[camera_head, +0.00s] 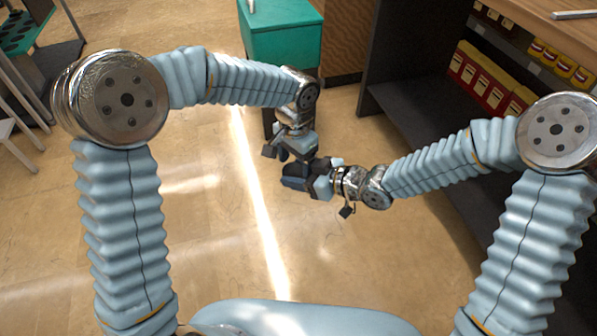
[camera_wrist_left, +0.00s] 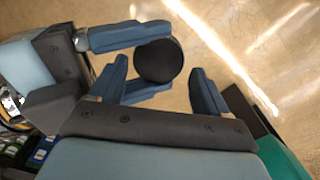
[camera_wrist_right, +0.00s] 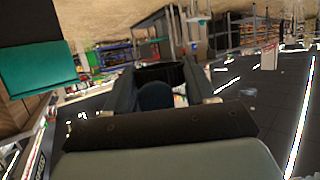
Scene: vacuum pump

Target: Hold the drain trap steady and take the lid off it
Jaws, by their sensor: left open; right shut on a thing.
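The drain trap (camera_wrist_left: 158,61) shows in the left wrist view as a black round thing with a smooth end facing the camera. I cannot tell its lid from its body. My right gripper (camera_wrist_left: 140,66) comes in from the left there and is shut on the trap. My left gripper (camera_head: 286,154) is open, with one finger on each side of the black round end; I cannot tell whether they touch it. In the head view my right gripper (camera_head: 299,176) is just below the left one, and the trap is mostly hidden between them. The right wrist view shows dark shapes between the right fingers.
A green-topped cabinet (camera_head: 281,30) stands at the back. A dark shelf unit (camera_head: 410,100) with red boxes (camera_head: 487,78) and yellow-labelled jars (camera_head: 556,65) stands at the right. A chair (camera_head: 15,132) is at the left. The floor (camera_head: 215,225) around the grippers is clear.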

